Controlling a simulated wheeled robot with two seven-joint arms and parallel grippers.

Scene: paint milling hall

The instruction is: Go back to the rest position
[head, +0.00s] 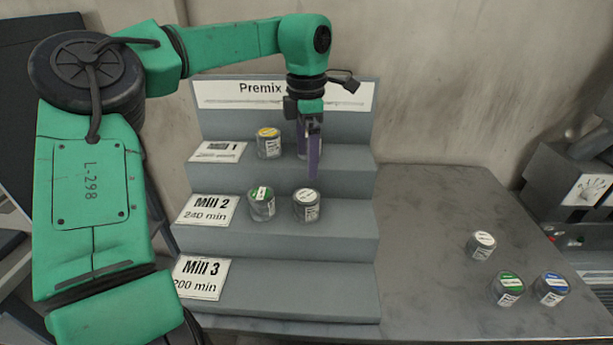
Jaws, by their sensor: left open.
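My left gripper (314,170) points down over the stepped rack (290,290), with its purple fingers in front of the upper steps. It is open and holds nothing that I can see. On the Mill 2 step stand a green-lidded can (261,203) and a white-lidded can (306,205), the latter just below the fingertips. My right gripper is not in view.
On the grey table (420,240) at the right stand a white-lidded can (481,245), a green-lidded can (507,288) and a blue-lidded can (551,289). The Mill 3 step is empty. A grey machine (575,180) stands at the far right.

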